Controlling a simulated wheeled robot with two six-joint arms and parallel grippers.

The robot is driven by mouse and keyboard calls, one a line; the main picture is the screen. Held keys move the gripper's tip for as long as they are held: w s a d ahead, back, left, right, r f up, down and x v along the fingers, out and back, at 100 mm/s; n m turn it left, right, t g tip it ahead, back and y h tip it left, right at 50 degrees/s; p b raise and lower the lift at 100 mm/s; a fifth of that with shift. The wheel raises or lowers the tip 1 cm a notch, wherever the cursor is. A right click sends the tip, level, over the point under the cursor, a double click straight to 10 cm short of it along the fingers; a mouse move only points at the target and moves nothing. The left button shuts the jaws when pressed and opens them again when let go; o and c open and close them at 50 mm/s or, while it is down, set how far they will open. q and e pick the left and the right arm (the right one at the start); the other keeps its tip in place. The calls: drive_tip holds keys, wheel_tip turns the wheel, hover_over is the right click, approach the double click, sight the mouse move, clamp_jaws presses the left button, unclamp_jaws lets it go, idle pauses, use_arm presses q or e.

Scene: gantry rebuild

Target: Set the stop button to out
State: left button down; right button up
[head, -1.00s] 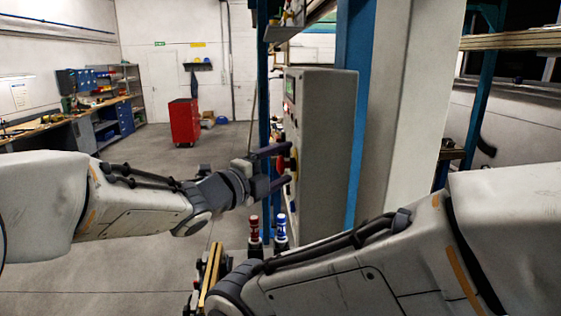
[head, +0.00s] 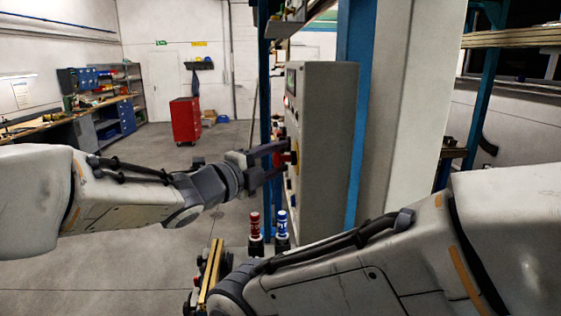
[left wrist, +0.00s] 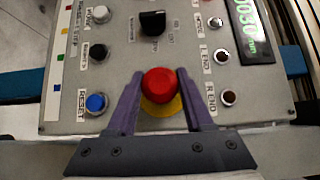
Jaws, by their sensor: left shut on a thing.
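The red stop button (left wrist: 159,85) stands on a yellow base (left wrist: 161,107) at the near edge of the grey control panel (left wrist: 125,58) in the left wrist view. My left gripper (left wrist: 160,88) is shut on the button, with one finger on each side of it. In the head view, the left gripper (head: 279,160) reaches the front of the control box (head: 326,135), and the red button (head: 293,156) shows partly between its fingers. Whether the button is in or out is hard to tell. My right arm crosses the lower right, but its fingers are out of the picture.
The panel also carries a blue reset button (left wrist: 96,102), a black selector knob (left wrist: 152,22) and a green display (left wrist: 249,30). A red and a blue handled tool (head: 281,224) stand below the box. A blue post (head: 360,110) rises behind it.

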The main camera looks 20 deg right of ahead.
use_arm(q)
drive_tip(key=shift+c, duration=2.3)
unclamp_jaws()
drive_tip(key=shift+w+a, duration=0.15)
drive_tip(key=shift+a, duration=0.1)
drive_tip(key=shift+o, duration=0.9)
drive_tip(key=shift+a, duration=0.1)
drive_tip(key=b+v, duration=0.4)
drive_tip(key=v, duration=0.6)
drive_tip(key=shift+a, duration=0.1)
